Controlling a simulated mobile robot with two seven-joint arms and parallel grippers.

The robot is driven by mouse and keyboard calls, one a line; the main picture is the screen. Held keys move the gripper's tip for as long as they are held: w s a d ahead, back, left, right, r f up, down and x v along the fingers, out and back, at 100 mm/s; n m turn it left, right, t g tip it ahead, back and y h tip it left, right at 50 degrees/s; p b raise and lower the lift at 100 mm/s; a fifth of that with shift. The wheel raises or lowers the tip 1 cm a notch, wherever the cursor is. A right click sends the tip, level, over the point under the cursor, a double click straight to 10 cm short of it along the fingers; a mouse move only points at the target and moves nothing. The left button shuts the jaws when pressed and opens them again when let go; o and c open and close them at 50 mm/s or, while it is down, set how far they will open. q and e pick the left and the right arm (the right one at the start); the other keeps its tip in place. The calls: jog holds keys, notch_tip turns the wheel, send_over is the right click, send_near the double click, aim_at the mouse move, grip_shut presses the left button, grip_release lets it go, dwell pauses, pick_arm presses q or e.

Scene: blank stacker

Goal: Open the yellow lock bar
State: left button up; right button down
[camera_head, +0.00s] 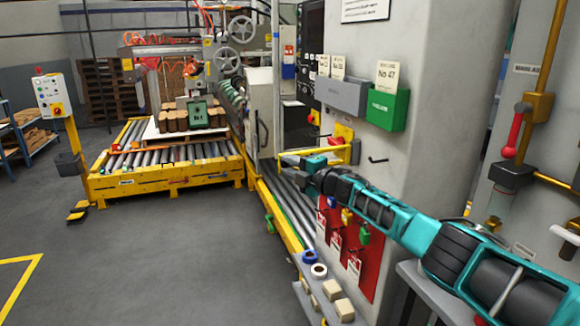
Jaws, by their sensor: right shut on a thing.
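The yellow lock bar (348,152) is a thin yellow frame that sticks out to the left from the grey machine column, above the roller lane. My right arm reaches in from the lower right. My right gripper (308,166) is at the bar's outer part and is shut on it. The fingertips are small in the view and partly hidden by the wrist. My left gripper is not in view.
A roller conveyor with a yellow frame (160,178) carries a stack of brown blanks (180,120). A green bin (386,108) and a grey bin (343,97) hang on the column. A red tag board (371,262) is below my arm.

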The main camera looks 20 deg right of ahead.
jog(key=shift+r, duration=0.1)
jog(key=c, duration=0.9)
grip_release()
jog(key=p+v, duration=0.1)
jog(key=v, duration=1.1)
jog(key=shift+s, duration=0.4)
jog(key=shift+d, duration=0.1)
